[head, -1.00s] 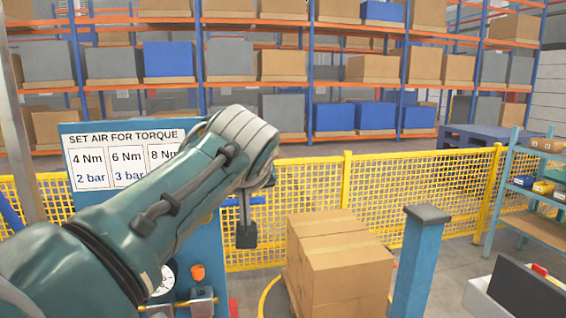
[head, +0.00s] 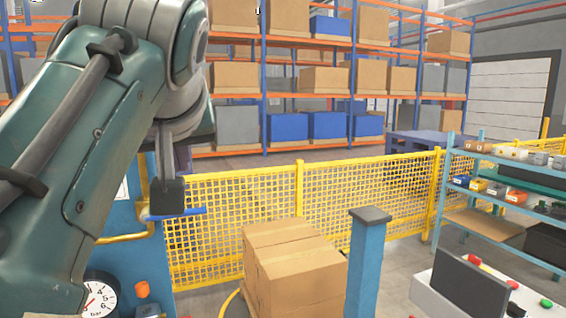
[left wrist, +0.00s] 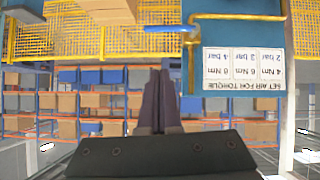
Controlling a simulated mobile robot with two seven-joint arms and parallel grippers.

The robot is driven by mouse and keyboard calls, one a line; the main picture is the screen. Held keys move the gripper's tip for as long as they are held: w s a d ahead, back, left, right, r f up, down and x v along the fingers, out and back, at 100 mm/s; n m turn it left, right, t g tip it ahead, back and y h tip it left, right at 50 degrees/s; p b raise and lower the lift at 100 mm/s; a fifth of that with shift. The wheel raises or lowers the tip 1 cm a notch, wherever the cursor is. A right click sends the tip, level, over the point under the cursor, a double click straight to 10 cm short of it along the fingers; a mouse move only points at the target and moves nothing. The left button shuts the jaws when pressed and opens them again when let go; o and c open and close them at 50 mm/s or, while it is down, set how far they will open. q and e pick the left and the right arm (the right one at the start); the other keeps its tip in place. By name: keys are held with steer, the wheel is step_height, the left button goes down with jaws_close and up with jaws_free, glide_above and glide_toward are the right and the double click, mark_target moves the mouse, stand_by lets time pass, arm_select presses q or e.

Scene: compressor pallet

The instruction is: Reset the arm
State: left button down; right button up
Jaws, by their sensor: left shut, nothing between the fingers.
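My left arm comes in from the left of the head view, with the elbow high and the end hanging down. My left gripper (head: 167,198) is a small dark shape in front of the blue lever (head: 190,211). In the left wrist view its two dark fingers (left wrist: 160,100) lie side by side, shut and empty. They appear clear of the air panel (left wrist: 237,50), which shows upside down with its torque sign (left wrist: 243,68). The blue lever also shows there (left wrist: 165,28). My right gripper is out of view.
A pressure gauge (head: 98,298) sits low on the panel, partly behind my arm. Cardboard boxes (head: 295,270) and a blue post (head: 367,265) stand in front of a yellow mesh fence (head: 240,215). A shelf with small bins (head: 495,189) and a dark screen (head: 470,285) are at the right.

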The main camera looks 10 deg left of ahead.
arm_select(q)
steer(key=shift+s, duration=0.1)
steer(key=s+a+f+m+g+h+p, duration=0.1)
steer(key=s+f+m+g+h+p, duration=0.15)
steer(key=s+f+p, duration=0.65)
steer(key=s+d+m+g+h+p, duration=0.1)
steer(key=s+m+g, duration=0.1)
steer(key=s, duration=0.8)
steer(key=s+d+m+g+h+p, duration=0.1)
steer(key=s+m, duration=0.3)
steer(key=s, duration=0.7)
steer(key=shift+d+f+g+h, duration=0.35)
steer(key=shift+d+h, duration=0.1)
steer(key=shift+d, duration=0.1)
